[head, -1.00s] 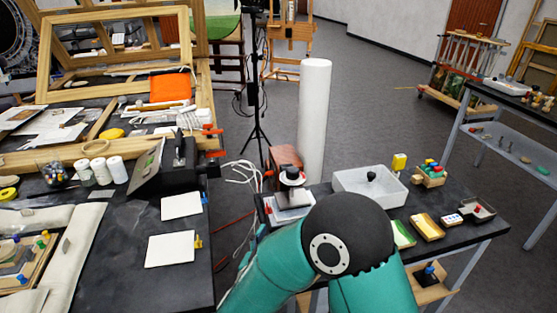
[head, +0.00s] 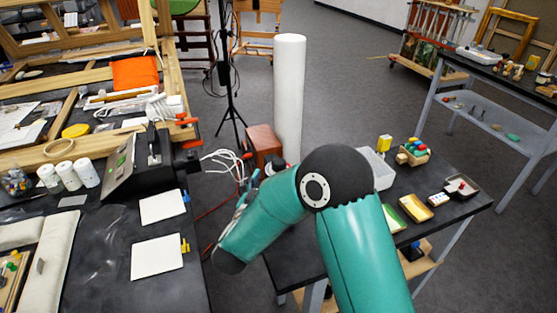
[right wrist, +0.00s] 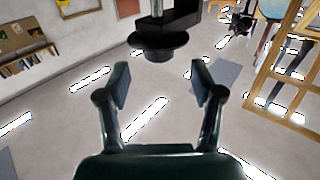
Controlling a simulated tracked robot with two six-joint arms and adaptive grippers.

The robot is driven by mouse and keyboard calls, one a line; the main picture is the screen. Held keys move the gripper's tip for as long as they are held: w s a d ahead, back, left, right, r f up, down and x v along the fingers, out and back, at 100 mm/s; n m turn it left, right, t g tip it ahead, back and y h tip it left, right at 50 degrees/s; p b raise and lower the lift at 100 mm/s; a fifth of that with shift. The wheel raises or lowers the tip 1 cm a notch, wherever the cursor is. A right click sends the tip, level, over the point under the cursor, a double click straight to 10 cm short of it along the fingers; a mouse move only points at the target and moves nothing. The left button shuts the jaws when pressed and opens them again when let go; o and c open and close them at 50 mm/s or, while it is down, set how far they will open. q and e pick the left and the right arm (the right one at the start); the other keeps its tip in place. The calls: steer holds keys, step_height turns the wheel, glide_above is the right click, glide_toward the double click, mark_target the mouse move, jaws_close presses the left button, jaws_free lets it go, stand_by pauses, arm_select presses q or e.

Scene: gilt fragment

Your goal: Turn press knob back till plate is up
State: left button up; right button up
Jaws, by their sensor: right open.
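In the right wrist view, a dark round disc on a metal shaft, seemingly the press knob (right wrist: 158,41), appears at the top centre. My right gripper (right wrist: 160,80) is open and empty. The knob is beyond the fingertips, roughly centred between them, with none of it visibly gripped. My left gripper is not in view.
A white cylinder (head: 289,95) and a reddish-brown box (head: 264,142) stand behind the press. The large workbench (head: 95,235) is at left, across a gap with cables.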

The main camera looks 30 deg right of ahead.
mark_target(276, 169)
steer(key=p+x, duration=0.1)
steer(key=x, duration=0.5)
steer(key=shift+w+d, duration=0.25)
steer(key=shift+d, duration=0.05)
